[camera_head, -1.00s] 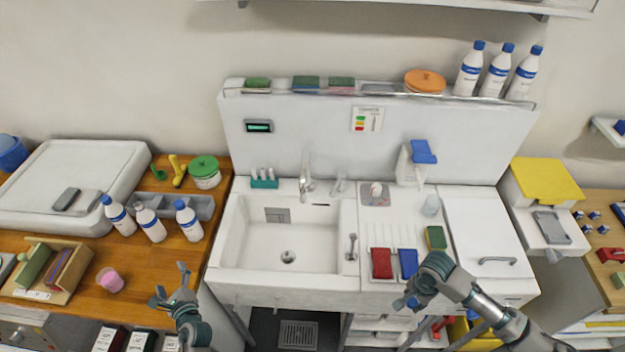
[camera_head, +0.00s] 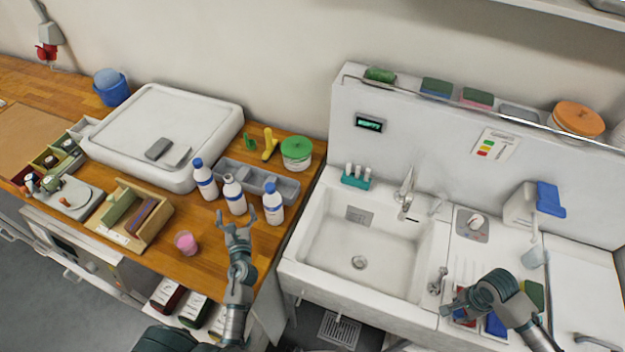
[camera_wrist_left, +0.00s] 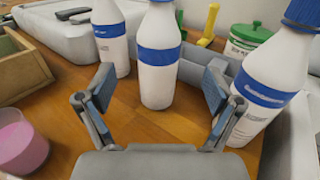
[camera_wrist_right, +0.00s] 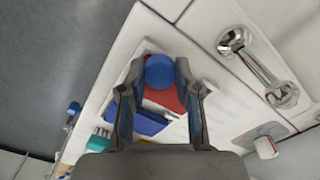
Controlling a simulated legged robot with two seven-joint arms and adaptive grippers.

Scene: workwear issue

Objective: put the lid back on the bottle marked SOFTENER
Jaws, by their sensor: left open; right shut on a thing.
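Three white bottles with blue bands stand on the wooden counter. The middle bottle (camera_head: 234,197) has no blue cap, while the left bottle (camera_head: 204,179) and right bottle (camera_head: 273,204) wear blue caps. Their lettering is too small to read. My left gripper (camera_head: 236,226) is open and empty, just in front of the middle bottle. In the left wrist view the middle bottle (camera_wrist_left: 159,60) stands beyond and between the spread fingers (camera_wrist_left: 155,98), its top cut off. My right gripper (camera_wrist_right: 158,88) is shut on a blue lid (camera_wrist_right: 159,71), held above the sink's drainboard.
A pink cup (camera_head: 186,243) and a wooden holder (camera_head: 150,220) stand left of my left gripper. A grey tray (camera_head: 290,187) lies behind the bottles, with a green-lidded tub (camera_head: 296,152) beyond. The sink basin (camera_head: 350,262) lies between my grippers.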

